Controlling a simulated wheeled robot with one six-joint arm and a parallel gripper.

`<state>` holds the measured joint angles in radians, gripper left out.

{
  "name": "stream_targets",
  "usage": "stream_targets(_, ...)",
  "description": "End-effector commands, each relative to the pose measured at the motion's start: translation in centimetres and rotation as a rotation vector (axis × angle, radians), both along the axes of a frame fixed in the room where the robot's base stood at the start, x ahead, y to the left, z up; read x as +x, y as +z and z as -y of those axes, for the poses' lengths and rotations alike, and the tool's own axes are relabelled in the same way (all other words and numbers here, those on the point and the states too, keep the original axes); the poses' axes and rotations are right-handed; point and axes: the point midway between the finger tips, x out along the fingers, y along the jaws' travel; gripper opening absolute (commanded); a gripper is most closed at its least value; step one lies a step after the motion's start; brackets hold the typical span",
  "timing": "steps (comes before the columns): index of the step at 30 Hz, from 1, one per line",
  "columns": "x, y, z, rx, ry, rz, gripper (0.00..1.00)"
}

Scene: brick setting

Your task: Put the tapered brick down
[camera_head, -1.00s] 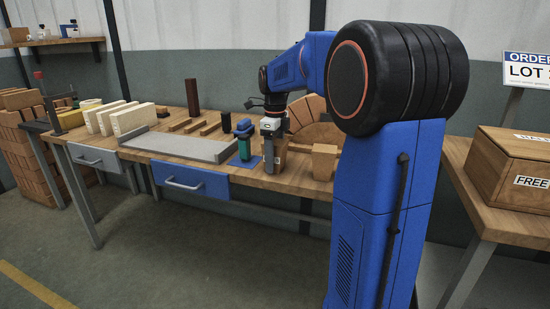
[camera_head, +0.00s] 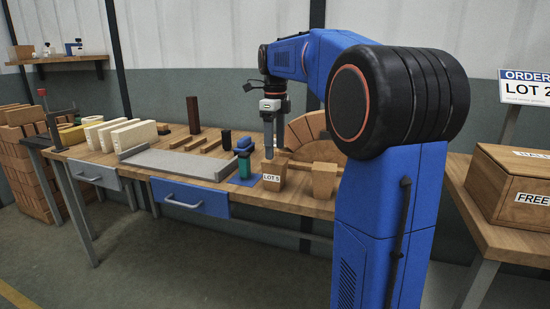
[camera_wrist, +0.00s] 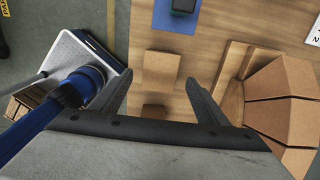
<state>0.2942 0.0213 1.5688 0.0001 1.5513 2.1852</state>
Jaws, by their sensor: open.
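A tan tapered brick with a "LOT 5" label (camera_head: 273,176) stands on the wooden workbench near its front edge, wider at the top than at the bottom. My gripper (camera_head: 270,156) points down just above and behind it, with its fingers apart. In the wrist view the open fingers (camera_wrist: 157,82) lie either side of a tan brick (camera_wrist: 160,72), with nothing clamped between them. A second tan tapered brick (camera_head: 323,181) stands to the right. Whether the fingertips fully clear the labelled brick is hard to tell.
A blue mat (camera_wrist: 173,22) with a green-and-blue tool (camera_head: 244,160) lies just left of the labelled brick. A wooden arch form (camera_head: 305,135) stands behind. A grey tray (camera_head: 180,164) and pale blocks (camera_head: 130,134) are further left. A crate (camera_head: 510,175) sits on another table at right.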

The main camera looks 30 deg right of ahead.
Motion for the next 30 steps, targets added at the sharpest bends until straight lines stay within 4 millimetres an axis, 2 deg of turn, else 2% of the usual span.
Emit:
stream_targets(4,0.0,1.0,0.0,-0.001,0.0,0.001,0.69)
stream_targets(10,-0.2,1.2,-0.1,0.0,0.009,0.001,0.69)
stream_targets(14,-1.4,1.0,-1.2,-0.006,0.104,0.017,0.69)
stream_targets(23,-8.7,-1.4,-6.6,-0.063,0.687,0.101,0.69)
stream_targets(30,-15.2,-5.0,-10.3,-0.146,1.191,0.157,0.69)
